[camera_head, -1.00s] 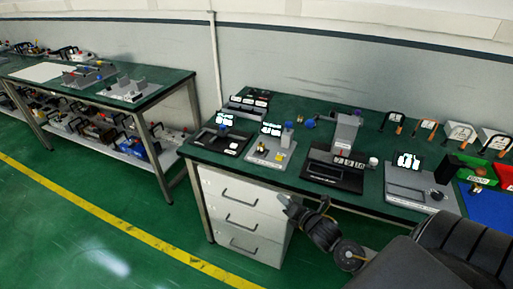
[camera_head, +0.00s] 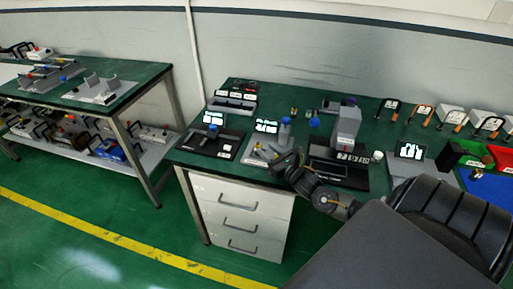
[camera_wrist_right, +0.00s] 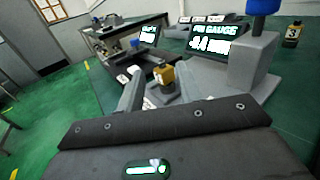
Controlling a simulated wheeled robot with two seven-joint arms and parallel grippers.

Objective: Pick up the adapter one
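A small brass-yellow adapter (camera_wrist_right: 164,74) stands on the grey gauge plate in the right wrist view, beyond the fingertips. My right gripper (camera_wrist_right: 165,98) is open, its fingers spread to either side of the line to the adapter, with nothing seen between them. In the head view my right gripper (camera_head: 288,162) is at the front edge of the bench, by the gauge stand (camera_head: 266,146). It hides the front right part of that plate. I cannot make out which piece is adapter one by a label. My left gripper is not in view.
The gauge display (camera_wrist_right: 209,38) and a grey column with a blue top (camera_wrist_right: 262,50) stand close by on the right. A black-based device (camera_head: 214,140) is left of the stand, and a grey press (camera_head: 345,128) is right. White drawers (camera_head: 240,215) are below.

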